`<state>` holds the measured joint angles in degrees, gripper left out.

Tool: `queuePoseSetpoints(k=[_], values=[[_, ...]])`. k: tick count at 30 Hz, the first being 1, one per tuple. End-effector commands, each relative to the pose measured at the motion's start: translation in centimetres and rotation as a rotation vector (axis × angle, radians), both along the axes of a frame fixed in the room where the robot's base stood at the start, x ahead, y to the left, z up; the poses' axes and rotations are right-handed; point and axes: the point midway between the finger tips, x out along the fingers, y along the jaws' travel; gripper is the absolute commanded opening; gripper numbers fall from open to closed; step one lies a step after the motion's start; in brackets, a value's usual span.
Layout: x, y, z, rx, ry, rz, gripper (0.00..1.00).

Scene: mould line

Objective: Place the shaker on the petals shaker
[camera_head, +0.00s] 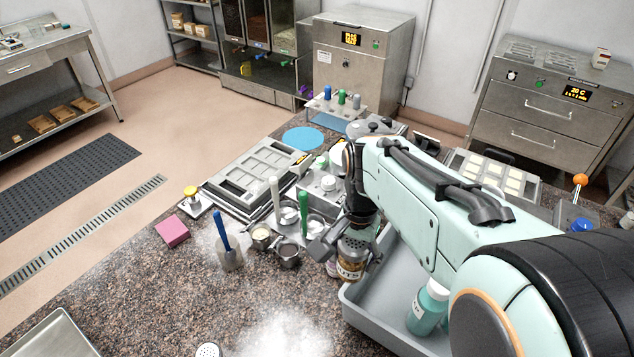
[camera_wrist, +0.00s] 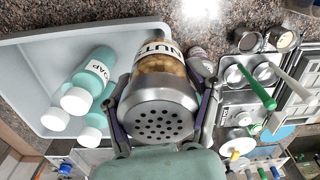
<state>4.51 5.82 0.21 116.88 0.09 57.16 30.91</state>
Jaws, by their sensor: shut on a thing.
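A shaker with a perforated metal lid, brown contents and a label that seems to read NUTS (camera_head: 351,262) is between the fingers of my gripper (camera_head: 345,240). In the wrist view my gripper (camera_wrist: 163,105) is shut around this shaker (camera_wrist: 158,100), one finger on each side. A smaller jar with purplish contents (camera_head: 331,268), probably the petals shaker, shows partly behind the held shaker. It also shows in the wrist view (camera_wrist: 201,64), beside the held shaker and partly hidden by it and a finger. I cannot tell whether the two touch.
A grey bin (camera_head: 386,330) with soap bottles (camera_head: 428,306) stands just right of the held shaker. Small metal cups (camera_head: 288,254), a holder with a blue-handled tool (camera_head: 229,256) and a tray of moulds (camera_head: 262,172) lie left. The front counter is mostly clear.

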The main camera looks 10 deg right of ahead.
Motion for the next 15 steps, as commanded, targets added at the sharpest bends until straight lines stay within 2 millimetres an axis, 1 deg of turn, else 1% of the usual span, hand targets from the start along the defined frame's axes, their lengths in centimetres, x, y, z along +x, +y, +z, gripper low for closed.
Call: queuePoseSetpoints(k=[2,5,10,15], values=[[1.1,-0.5,-0.4,0.0,0.004,-0.014,0.19],[3.6,-0.7,-1.6,0.0,0.007,-0.014,0.19],[8.5,-1.1,-3.9,0.0,0.005,-0.013,0.19],[11.4,-1.4,-7.3,0.0,0.005,-0.013,0.19]])
